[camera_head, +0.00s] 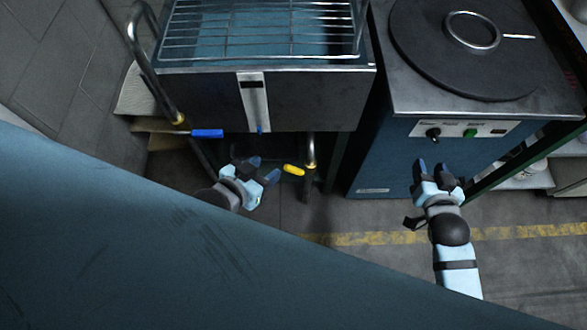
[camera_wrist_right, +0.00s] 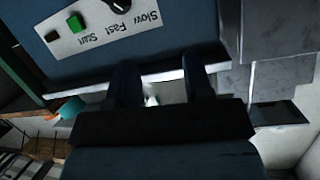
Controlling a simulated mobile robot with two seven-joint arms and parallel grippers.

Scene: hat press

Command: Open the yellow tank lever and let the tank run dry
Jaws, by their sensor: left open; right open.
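The yellow lever (camera_head: 293,169) sticks out to the left of a brass-coloured fitting below the right part of the steel tank (camera_head: 300,100). My left gripper (camera_head: 263,169) is open, just left of the yellow lever's tip, with a small gap that looks empty. I cannot tell the exact depth between them. My right gripper (camera_head: 434,168) is open and empty in front of the blue machine's control panel. In the right wrist view its two fingers (camera_wrist_right: 160,85) stand apart with nothing held between them.
A blue-handled lever (camera_head: 207,133) is on the pipe at the tank's left. A wire rack (camera_head: 262,30) covers the tank top. The machine with a round dark plate (camera_head: 465,60) stands right; its panel (camera_wrist_right: 100,28) shows below. A large blue surface (camera_head: 120,240) fills the lower left.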

